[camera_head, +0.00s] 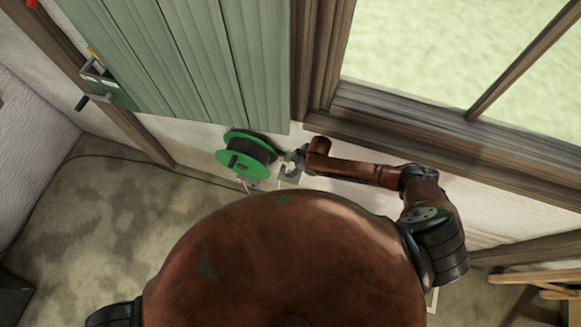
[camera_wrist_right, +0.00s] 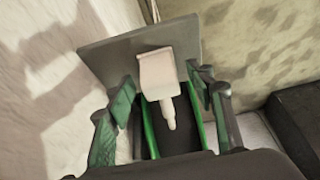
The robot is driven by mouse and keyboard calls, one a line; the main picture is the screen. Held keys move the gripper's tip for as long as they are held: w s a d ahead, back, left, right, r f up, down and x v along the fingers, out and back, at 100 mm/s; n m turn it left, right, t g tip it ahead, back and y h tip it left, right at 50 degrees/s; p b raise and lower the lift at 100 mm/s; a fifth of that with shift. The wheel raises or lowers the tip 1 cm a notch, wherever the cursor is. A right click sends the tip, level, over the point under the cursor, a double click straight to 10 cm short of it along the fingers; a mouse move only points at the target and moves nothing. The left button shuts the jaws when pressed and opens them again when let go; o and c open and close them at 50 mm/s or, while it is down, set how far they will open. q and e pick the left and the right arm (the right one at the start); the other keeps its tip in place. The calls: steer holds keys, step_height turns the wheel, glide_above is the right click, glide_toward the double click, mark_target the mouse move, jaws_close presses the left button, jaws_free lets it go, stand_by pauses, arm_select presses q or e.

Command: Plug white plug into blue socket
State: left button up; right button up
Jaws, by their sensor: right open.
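A white plug (camera_wrist_right: 157,75), a blocky body with a narrow end, shows in the right wrist view in front of a grey plate. My right gripper (camera_wrist_right: 167,112) is open, with one finger on each side of the plug's narrow end. I see gaps between the fingers and the plug. In the head view my right gripper (camera_head: 290,162) is just right of a green cable reel near the wall; the plug is too small to tell there. I see no blue socket in either view. My left gripper is out of view.
The green reel (camera_head: 239,166) with dark cable stands by the wall below the green shutter (camera_head: 190,65). The grey plate (camera_wrist_right: 98,58) is behind the plug. A window (camera_head: 450,60) is at upper right, wooden pieces (camera_head: 540,279) at lower right. Carpet (camera_head: 95,215) at left is mostly clear.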

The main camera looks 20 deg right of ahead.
steer(key=shift+w+a+f, duration=0.1)
steer(key=shift+f, duration=0.35)
steer(key=shift+c, duration=0.2)
steer(key=c, duration=1.1)
